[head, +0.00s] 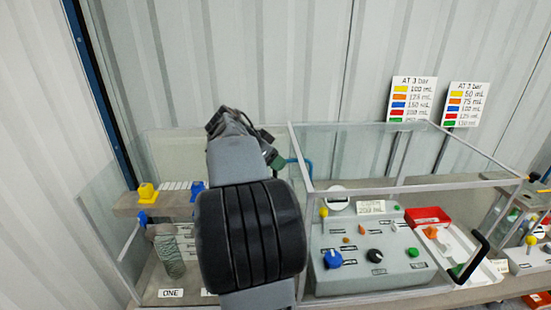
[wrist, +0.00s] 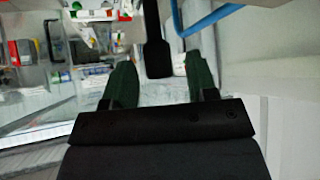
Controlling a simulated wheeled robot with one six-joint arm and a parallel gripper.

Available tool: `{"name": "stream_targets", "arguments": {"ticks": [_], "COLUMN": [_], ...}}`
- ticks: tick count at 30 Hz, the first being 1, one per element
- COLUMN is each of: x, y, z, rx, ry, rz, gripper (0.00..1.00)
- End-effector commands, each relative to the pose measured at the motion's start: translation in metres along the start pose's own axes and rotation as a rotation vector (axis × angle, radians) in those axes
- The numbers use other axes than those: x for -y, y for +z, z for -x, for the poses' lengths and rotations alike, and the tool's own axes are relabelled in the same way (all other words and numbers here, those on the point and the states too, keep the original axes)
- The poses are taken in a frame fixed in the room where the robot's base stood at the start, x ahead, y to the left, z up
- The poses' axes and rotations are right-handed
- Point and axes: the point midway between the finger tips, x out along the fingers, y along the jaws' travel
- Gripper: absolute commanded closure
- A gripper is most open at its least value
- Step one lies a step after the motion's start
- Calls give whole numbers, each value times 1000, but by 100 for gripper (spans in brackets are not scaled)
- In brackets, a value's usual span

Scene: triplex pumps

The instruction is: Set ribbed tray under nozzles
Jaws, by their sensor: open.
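My gripper (wrist: 160,78) is open in the wrist view, with its two green fingers apart. A dark, flat-ended upright piece (wrist: 155,55) shows between and beyond the fingers; I cannot tell whether it is touched. I cannot make out the ribbed tray for certain in either view.
A clear-walled case (head: 296,150) encloses a grey control box (head: 375,260) with coloured knobs. A mottled grey-green cylinder (head: 170,256) stands at the left, behind the label ONE (head: 170,293). A black handle (head: 474,254) sticks out at right. Two colour charts (head: 412,98) stand behind.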

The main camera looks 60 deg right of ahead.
Motion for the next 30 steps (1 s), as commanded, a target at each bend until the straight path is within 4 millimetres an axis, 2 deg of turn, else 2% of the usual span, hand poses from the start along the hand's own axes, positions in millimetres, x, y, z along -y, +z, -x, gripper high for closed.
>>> {"name": "stream_targets", "arguments": {"ticks": [6,15,30], "x": [0,0,0], "y": [0,0,0], "z": [-11,-12,-12], "rx": [0,0,0], "ry": [0,0,0], "rz": [0,0,-1], "gripper": [48,48,96]}}
